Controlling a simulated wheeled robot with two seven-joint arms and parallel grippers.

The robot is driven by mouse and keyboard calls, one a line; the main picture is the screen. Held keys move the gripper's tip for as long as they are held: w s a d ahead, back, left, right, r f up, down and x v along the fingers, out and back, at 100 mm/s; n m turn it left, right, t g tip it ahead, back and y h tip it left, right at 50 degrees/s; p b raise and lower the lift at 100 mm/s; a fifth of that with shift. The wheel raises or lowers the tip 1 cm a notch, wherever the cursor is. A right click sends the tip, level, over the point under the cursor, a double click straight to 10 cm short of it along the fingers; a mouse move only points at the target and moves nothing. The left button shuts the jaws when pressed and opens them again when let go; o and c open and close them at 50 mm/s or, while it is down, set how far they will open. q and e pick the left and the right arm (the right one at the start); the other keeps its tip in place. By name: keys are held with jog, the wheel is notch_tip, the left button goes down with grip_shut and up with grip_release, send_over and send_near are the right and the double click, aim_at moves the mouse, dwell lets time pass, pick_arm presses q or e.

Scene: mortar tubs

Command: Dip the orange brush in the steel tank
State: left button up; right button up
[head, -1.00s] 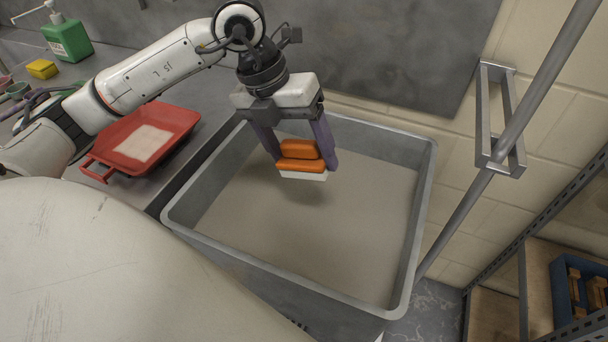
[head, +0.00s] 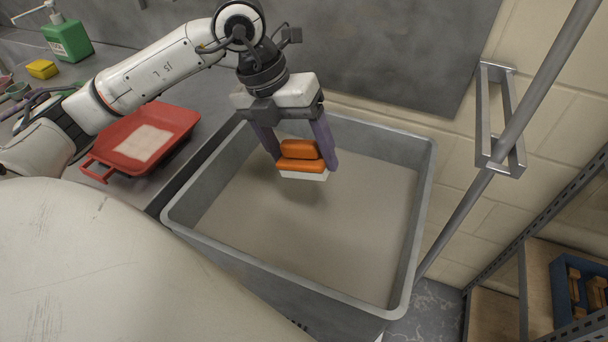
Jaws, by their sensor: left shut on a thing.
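The orange brush (head: 301,165) has an orange handle and back with a white underside. My left gripper (head: 304,155) points down and is shut on the brush, one purple finger on each side. It holds the brush over the back part of the steel tank (head: 424,215), within its rim. The tank is grey and rectangular, with a flat grey-beige surface inside. A soft shadow lies below the brush, which seems to hang above that surface; the exact gap is hard to tell. My right gripper is not in view.
A red tray (head: 180,122) with a pale patch sits on the counter left of the tank. A green bottle (head: 70,40) and a yellow sponge (head: 42,69) stand farther left. A metal pole (head: 455,222) and shelving with a blue bin (head: 568,290) are at right.

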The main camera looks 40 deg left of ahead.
aim_at(305, 141)
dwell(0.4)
pick_arm(q)
notch_tip(305, 141, up, 4)
jog(key=p, duration=0.3)
dwell(0.6)
